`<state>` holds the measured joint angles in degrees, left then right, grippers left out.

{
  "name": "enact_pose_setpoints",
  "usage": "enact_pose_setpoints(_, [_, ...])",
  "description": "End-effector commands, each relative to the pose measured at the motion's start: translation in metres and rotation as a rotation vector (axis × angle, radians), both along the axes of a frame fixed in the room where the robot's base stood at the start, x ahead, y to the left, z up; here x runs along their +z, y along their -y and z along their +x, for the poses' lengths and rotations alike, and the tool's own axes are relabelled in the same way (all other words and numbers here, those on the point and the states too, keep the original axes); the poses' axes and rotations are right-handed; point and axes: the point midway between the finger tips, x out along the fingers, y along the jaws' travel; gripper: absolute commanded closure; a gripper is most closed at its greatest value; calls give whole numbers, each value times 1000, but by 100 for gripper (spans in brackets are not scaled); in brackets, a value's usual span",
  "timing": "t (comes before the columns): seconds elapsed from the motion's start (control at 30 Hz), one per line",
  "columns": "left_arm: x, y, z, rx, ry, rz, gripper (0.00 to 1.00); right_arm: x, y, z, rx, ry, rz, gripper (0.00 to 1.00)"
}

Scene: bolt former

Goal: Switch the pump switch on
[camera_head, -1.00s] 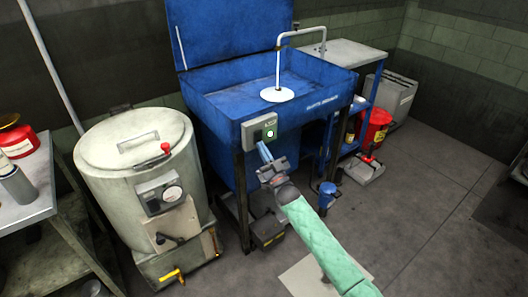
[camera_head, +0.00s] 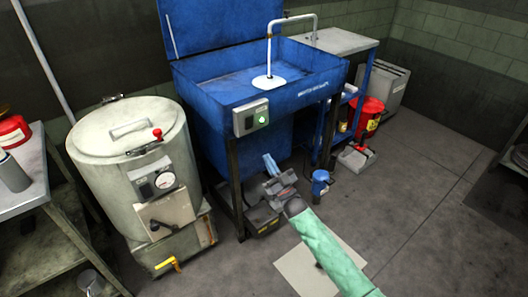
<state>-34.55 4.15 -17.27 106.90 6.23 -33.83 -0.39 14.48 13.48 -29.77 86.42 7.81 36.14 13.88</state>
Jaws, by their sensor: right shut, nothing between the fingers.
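The pump switch (camera_head: 251,117) is a grey box on the front of the blue parts washer (camera_head: 205,115). A green light glows on its right part. My right gripper (camera_head: 268,160) is shut and empty. It is below and slightly right of the switch box in the picture, apart from it. The rocker on the left part of the box is too small to read. My left gripper is not in view.
A cream drum-shaped tank (camera_head: 130,150) with a gauge stands left of the washer. A metal table (camera_head: 25,185) is at the left edge. A red can (camera_head: 367,118) and a blue bottle jack (camera_head: 320,184) stand on the right.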

Motion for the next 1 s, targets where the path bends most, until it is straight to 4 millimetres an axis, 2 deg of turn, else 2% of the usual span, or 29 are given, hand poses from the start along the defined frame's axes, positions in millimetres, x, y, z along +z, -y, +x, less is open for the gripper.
enact_pose_setpoints(0.1, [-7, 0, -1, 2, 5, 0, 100, -12, 5, -7, 0, -1, -1, 100])
enact_pose_setpoints(0.23, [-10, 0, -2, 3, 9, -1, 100, -17, 8, -10, 0, 0, 0, 100])
enact_pose_setpoints(0.8, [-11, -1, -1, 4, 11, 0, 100, -18, 9, -12, -3, 2, -3, 100])
enact_pose_setpoints(0.9, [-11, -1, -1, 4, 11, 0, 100, -23, 8, -8, -21, -17, -31, 100])
enact_pose_setpoints(1.0, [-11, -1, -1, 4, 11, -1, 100, -37, 5, 2, -53, -81, -91, 100])
